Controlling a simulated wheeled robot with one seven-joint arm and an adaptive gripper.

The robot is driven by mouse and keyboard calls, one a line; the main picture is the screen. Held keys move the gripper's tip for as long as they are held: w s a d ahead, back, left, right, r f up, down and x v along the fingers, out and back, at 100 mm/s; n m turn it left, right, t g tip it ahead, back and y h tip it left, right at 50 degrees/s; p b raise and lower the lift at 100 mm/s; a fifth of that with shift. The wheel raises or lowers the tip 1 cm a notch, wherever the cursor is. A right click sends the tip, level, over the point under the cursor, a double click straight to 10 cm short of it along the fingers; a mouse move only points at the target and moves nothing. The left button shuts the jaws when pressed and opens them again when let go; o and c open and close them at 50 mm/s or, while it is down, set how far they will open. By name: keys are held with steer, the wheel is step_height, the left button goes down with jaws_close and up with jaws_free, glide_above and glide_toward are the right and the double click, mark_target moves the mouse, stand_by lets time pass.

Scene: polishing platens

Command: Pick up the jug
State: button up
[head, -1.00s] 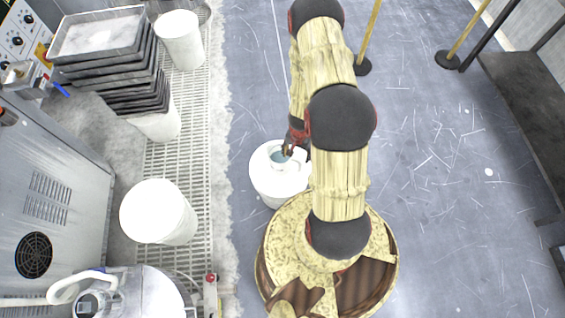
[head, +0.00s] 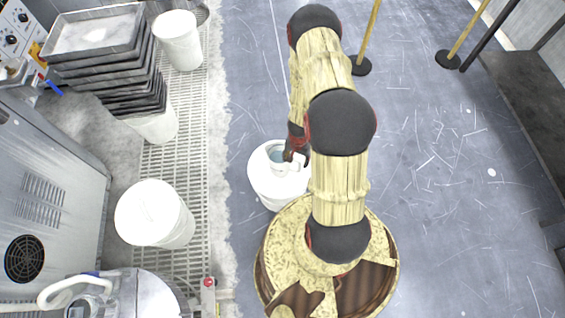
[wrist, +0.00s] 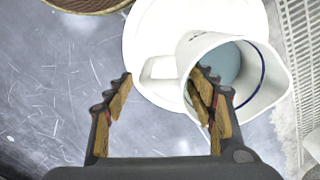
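The jug (head: 277,158) is white with a loop handle, and its inside looks blue-grey. It stands upright on a white round bucket (head: 272,186) beside my base. In the wrist view the jug (wrist: 240,75) is on the right, with its handle pointing left. My gripper (wrist: 162,77) is open, its two dark, wood-toned fingers apart. The handle appears between the fingertips, and the right finger overlaps the jug's near wall in the picture. I cannot tell whether a finger touches it. In the head view my gripper (head: 293,150) is at the jug's right side, partly hidden by my arm.
A white bin (head: 152,213) stands to the left on a floor grating (head: 180,130). Stacked trays (head: 97,35) and another white bin (head: 178,40) stand at the back left. Grey machines line the left edge. The floor to the right is mostly clear, with posts at the back.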

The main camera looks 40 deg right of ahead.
steer(key=c, duration=1.4)
jaws_close()
